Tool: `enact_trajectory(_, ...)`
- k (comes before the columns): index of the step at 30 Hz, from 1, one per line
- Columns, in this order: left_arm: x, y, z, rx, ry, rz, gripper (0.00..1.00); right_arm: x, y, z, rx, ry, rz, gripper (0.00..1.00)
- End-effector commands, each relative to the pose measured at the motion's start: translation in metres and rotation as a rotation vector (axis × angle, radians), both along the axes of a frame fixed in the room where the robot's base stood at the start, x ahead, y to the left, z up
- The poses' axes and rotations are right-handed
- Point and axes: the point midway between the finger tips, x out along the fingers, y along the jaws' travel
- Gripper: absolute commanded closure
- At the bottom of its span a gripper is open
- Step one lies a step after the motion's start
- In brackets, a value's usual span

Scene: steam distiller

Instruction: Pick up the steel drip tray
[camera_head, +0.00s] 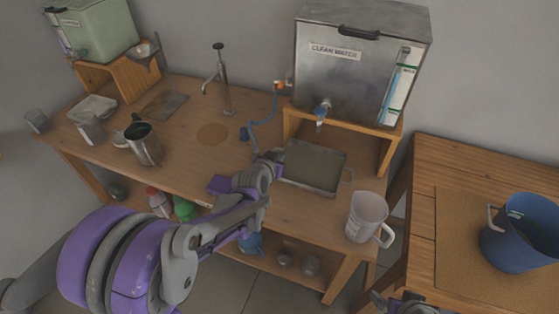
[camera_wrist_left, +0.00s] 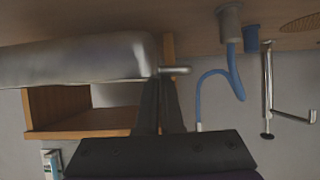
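The steel drip tray (camera_head: 313,166) is a shallow grey rectangular pan on the wooden bench, in front of the clean water tank's stand. It has a small handle on its right side. My left gripper (camera_head: 271,164) is at its left edge. In the left wrist view the tray (camera_wrist_left: 80,60) fills the upper left, and the two dark fingers (camera_wrist_left: 162,85) are close together at its side handle (camera_wrist_left: 175,70). They appear shut on the handle, though the contact is partly hidden. My right gripper (camera_head: 400,304) shows only partly at the bottom edge; its fingers are unclear.
A clean water tank (camera_head: 355,60) stands on a wooden stand (camera_head: 390,130) behind the tray. A white pitcher (camera_head: 366,217) is close at the front right. A blue hose (camera_head: 262,130) and a tap (camera_head: 222,80) are to the left. A blue bucket (camera_head: 520,235) stands on the right table.

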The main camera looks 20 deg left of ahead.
Motion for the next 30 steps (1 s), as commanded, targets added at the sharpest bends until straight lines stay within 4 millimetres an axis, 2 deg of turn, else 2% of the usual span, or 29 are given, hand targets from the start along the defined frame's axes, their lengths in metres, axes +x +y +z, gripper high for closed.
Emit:
enact_trajectory(4, 0.0, 0.0, 0.009, -0.001, -0.001, 0.0, 1.0, 0.0, 0.0, 0.002, 0.0, -0.001, 0.0, 0.0)
enact_trajectory(14, -0.013, 0.022, 0.008, -0.002, 0.001, 0.003, 1.0, 0.0, 0.0, 0.0, 0.0, 0.0, 0.0, 0.0)
enact_trajectory(30, -0.053, 0.087, 0.008, -0.002, 0.001, 0.005, 1.0, 0.0, 0.0, 0.0, 0.0, 0.0, 0.0, 0.0)
